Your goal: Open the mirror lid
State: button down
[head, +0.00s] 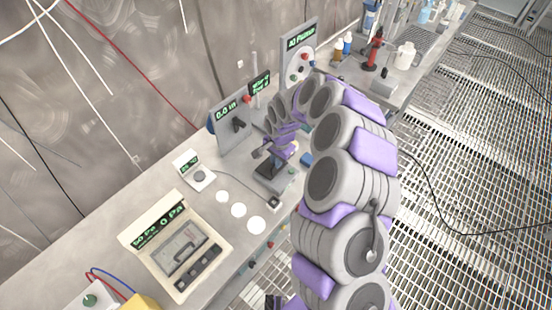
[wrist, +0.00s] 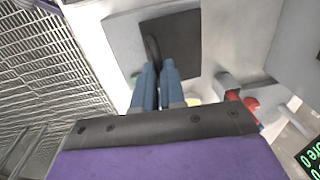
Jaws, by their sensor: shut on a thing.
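In the wrist view a grey block (wrist: 118,32) carries a dark square panel (wrist: 185,38), which looks like the mirror lid. A dark rounded handle (wrist: 153,48) stands at the panel's left edge. My gripper (wrist: 158,68) has its two blue fingers close together on this handle, and their tips hide its lower part. In the head view my gripper (head: 262,153) reaches down beside a small dark device (head: 267,169) on the bench. My arm hides part of that area, and I cannot tell the lid's angle.
The bench (head: 120,205) runs along the wall with a 0.0 display panel (head: 228,128), a small dial box (head: 195,172), white discs (head: 238,210) and a cream meter case (head: 178,250). Bottles and a red stand (head: 373,52) are farther back. Grated floor (head: 450,190) lies open at right.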

aim_at(268, 164)
jog(key=r+h+p, duration=0.1)
jog(key=w+a+g+h+p, duration=0.1)
jog(key=shift+w+a+r+p, duration=0.1)
jog(key=shift+w+r+p, duration=0.15)
jog(key=shift+r+p, duration=0.15)
jog(key=shift+w+a+r+g+h+p, duration=0.15)
jog(key=shift+w+a+g+h+p, duration=0.2)
jog(key=shift+g+h, duration=0.3)
jog(key=shift+w+a+r+g+h, duration=0.15)
jog(key=shift+w+a+g+h, duration=0.1)
jog(key=shift+a, duration=0.1)
jog(key=shift+a+r+p, duration=0.15)
jog(key=shift+a+p, duration=0.1)
jog(key=shift+p, duration=0.1)
jog(key=shift+w+a+r+p, duration=0.2)
jog(key=shift+w+a+p, duration=0.1)
jog(key=shift+w+a, duration=0.35)
jog(key=shift+w+a+f+p, duration=0.1)
jog(key=shift+w+a+f, duration=0.1)
jog(key=shift+w+a, duration=0.3)
jog(key=shift+w+a+f+p, duration=0.1)
jog(key=shift+w+a+f, duration=0.15)
jog(key=shift+a, duration=0.4)
jog(key=shift+w+a+f+p, duration=0.15)
jog(key=shift+w+a, duration=0.25)
jog(key=shift+a, duration=0.2)
jog(key=shift+s+d, duration=0.1)
